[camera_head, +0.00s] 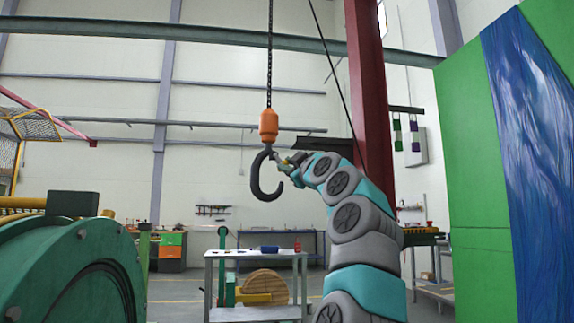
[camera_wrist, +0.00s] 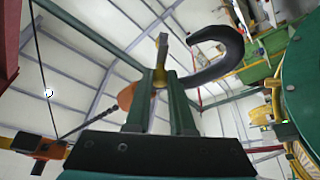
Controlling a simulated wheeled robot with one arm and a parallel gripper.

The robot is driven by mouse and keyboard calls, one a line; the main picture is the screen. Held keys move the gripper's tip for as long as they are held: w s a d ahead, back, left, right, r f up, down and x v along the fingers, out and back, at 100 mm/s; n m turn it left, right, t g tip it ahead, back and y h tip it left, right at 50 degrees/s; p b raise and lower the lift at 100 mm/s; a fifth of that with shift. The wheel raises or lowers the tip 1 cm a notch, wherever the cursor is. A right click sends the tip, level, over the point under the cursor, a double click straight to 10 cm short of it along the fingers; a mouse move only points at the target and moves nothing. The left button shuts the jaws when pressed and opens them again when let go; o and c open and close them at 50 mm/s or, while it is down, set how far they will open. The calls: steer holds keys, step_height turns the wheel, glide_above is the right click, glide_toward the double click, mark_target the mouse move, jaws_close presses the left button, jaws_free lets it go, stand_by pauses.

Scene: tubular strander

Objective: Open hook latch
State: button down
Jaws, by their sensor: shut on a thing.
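A black crane hook (camera_head: 258,182) hangs below an orange hook block (camera_head: 268,124) on a chain (camera_head: 270,60). In the wrist view, the hook (camera_wrist: 232,45) curves at the upper right, and part of the orange block (camera_wrist: 126,97) shows behind my fingers. My gripper (camera_head: 283,163) reaches in from the right to the hook's throat, just below the block. In the wrist view, my gripper (camera_wrist: 162,76) is shut on a narrow yellowish latch (camera_wrist: 162,48), which sticks out past the fingertips. The fingers hide the latch's lower part and its joint with the hook.
A red column (camera_head: 369,80) stands close behind my arm. A large green machine (camera_head: 70,260) fills the lower left, and a green and blue panel (camera_head: 510,150) fills the right. A grey table (camera_head: 258,254) stands beyond the hook. The air left of the hook is clear.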

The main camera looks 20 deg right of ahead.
steer(key=shift+d+r+n+g+y+p, duration=0.2)
steer(key=shift+n+y+p, duration=0.1)
steer(key=shift+n+p, duration=0.3)
steer(key=shift+d+r+n+g+y+p, duration=0.2)
steer(key=shift+n+y+p, duration=0.15)
steer(key=shift+n, duration=0.35)
steer(key=shift+s+d+r+n+g+y+p, duration=0.1)
steer(key=shift+n+g+y+p, duration=0.25)
steer(key=shift+n, duration=0.85)
steer(key=c, duration=0.8)
jaws_free()
steer(key=shift+o, duration=0.2)
steer(key=shift+s, duration=0.1)
steer(key=b+v, duration=0.3)
steer(key=v, duration=0.4)
steer(key=shift+s, duration=0.3)
